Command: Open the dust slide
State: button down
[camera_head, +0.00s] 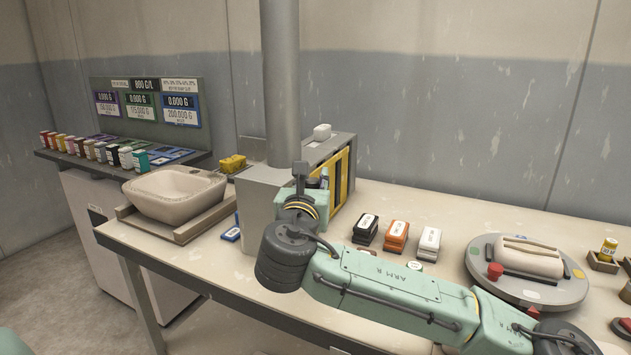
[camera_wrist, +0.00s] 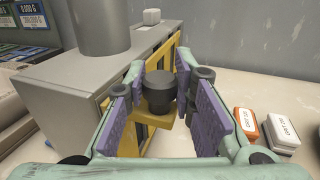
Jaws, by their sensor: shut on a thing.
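The dust slide appears to be the yellow-framed panel (camera_head: 343,172) on the right face of the grey cabinet (camera_wrist: 55,95). Its yellow frame also shows in the wrist view (camera_wrist: 172,62). A dark round knob (camera_wrist: 159,92) sits on a yellow bracket (camera_wrist: 160,137) in front of that face. My gripper (camera_wrist: 163,105) is shut on the knob, with a purple pad on each side of it. In the head view my wrist covers the knob and most of my fingers.
A grey pipe (camera_head: 281,85) rises from the cabinet top. Black, orange and white boxes (camera_head: 397,235) stand right of my gripper. Farther right is a round turntable (camera_head: 526,288) with a pale block. A basin (camera_head: 174,194) stands left.

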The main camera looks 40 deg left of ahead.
jog(key=c, duration=1.3)
grip_release()
jog(key=v, duration=1.2)
jog(key=shift+s, duration=0.1)
